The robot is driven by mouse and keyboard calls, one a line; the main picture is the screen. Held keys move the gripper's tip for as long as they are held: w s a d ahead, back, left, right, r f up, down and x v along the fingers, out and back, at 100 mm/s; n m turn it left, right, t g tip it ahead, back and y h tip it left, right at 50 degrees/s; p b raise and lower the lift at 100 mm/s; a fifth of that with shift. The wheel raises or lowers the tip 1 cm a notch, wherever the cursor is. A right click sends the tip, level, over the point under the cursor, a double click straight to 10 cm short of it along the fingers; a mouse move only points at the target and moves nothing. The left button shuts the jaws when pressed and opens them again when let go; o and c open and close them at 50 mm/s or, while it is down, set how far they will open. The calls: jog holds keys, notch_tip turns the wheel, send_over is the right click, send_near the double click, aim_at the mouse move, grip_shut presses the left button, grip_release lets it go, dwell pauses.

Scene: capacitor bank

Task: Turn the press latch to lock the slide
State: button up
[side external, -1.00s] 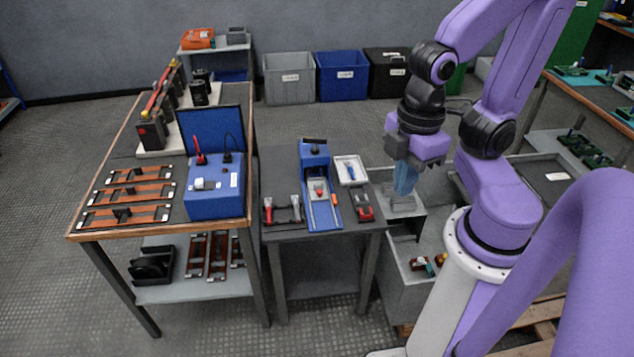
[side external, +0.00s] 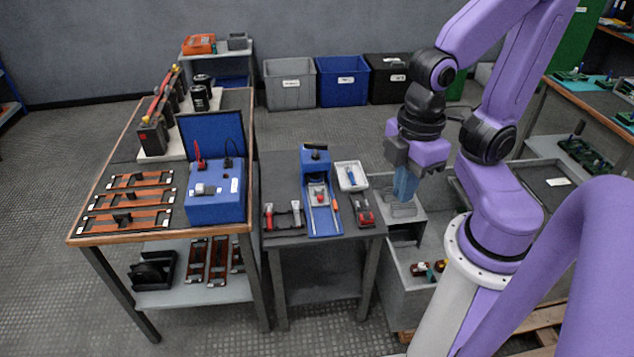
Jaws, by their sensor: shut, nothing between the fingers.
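The blue press (side external: 314,156) stands on the small dark table in the middle. Its slide (side external: 319,192), a grey block with a red part, sits between two rails on the blue base. The latch is too small to tell apart from the other press parts at this distance. My gripper (side external: 405,198) points down to the right of the small table, above a grey bin. Its blue fingers are shut with nothing between them, well apart from the press.
A white tray (side external: 351,176) and a red tool (side external: 364,209) lie right of the press. A red-and-grey holder (side external: 284,216) stands left of it. A wooden-edged bench (side external: 115,241) with a blue tester (side external: 215,193) stands further left.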

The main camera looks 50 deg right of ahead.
jog(key=o, duration=0.3)
jog(key=shift+w, duration=0.1)
jog(key=w+a+f+m, duration=0.1)
jog(key=w+f+m, duration=0.15)
jog(key=w, duration=0.35)
jog(key=w+a+f+m, duration=0.1)
jog(key=w+m, duration=0.2)
jog(key=w, duration=0.3)
jog(key=w+d+f+m, duration=0.2)
jog(key=w+f+m, duration=0.1)
jog(key=w, duration=0.3)
jog(key=w+d+f+m, duration=0.2)
jog(key=w+d+f, duration=0.1)
jog(key=w+f, duration=0.15)
jog(key=m, duration=1.1)
send_over(335, 204)
notch_tip(335, 204, down, 21)
jog(key=shift+w+f, duration=0.1)
jog(key=shift+f, duration=3.95)
